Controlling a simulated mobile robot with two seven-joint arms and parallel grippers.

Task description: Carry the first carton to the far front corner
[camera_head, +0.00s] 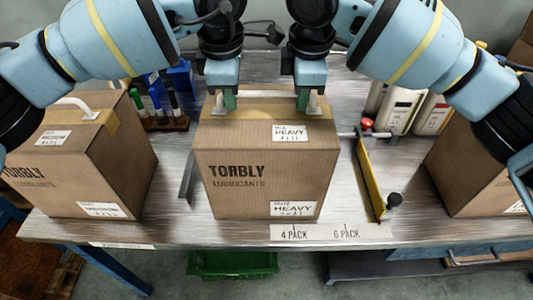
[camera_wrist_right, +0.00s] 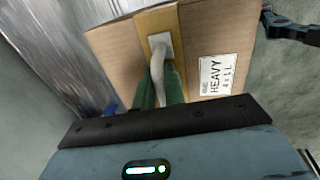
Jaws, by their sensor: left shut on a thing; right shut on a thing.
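A brown TORBLY LUBRICANTS carton (camera_head: 265,165) with HEAVY labels stands upright in the middle of the head view, between a metal guide and a yellow bar. My left gripper (camera_head: 222,106) is shut on the white handle at the left of its top. My right gripper (camera_head: 308,104) is shut on the handle at the right of its top. The right wrist view shows the right gripper's green fingers (camera_wrist_right: 160,88) around the white handle, beside the HEAVY label on the carton (camera_wrist_right: 200,50). I cannot tell whether the carton's base touches the table.
Another carton (camera_head: 100,165) stands at the left of the metal table (camera_head: 160,225), and a third (camera_head: 460,175) at the right. The yellow bar (camera_head: 369,180) has a black knob. Bottles (camera_head: 400,108) stand behind it. A 4 PACK/6 PACK strip (camera_head: 330,233) lies along the front edge.

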